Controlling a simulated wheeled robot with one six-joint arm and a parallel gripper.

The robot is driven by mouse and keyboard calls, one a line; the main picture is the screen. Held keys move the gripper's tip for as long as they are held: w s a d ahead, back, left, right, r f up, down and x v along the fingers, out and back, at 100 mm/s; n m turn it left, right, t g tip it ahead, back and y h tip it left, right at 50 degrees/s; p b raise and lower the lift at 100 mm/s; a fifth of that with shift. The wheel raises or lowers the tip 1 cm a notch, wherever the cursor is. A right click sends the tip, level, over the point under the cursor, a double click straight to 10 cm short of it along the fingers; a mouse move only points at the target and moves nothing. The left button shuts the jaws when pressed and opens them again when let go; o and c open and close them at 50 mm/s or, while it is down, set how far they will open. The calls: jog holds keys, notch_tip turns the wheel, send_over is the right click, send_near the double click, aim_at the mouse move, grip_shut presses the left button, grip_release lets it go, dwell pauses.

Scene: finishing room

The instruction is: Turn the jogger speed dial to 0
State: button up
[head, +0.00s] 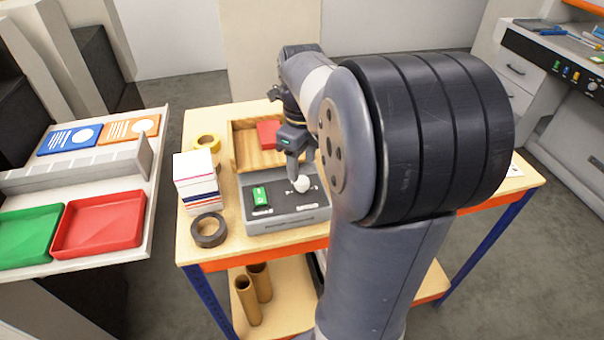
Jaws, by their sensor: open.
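The jogger speed dial (301,184) is a small pale round knob on the dark sloped top of a grey control box (288,217). The box stands near the front edge of the wooden table. A green switch (260,196) sits on the same panel, left of the dial. My gripper (293,176) points down just above and at the left of the dial, very close to it. Whether the fingers touch the dial cannot be told. The dial's pointer and its marks are too small to read. My arm covers the area right of the box.
A wooden tray (243,146) with a red item (268,134) lies behind the box. A white stack of boxes or paper (196,182), a dark tape roll (209,230) and a yellow tape roll (208,142) stand left. A side shelf holds green and red trays (98,224).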

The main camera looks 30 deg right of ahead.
aim_at(302, 180)
jog(key=shift+f, duration=2.3)
jog(key=c, duration=1)
jog(key=shift+o, duration=0.2)
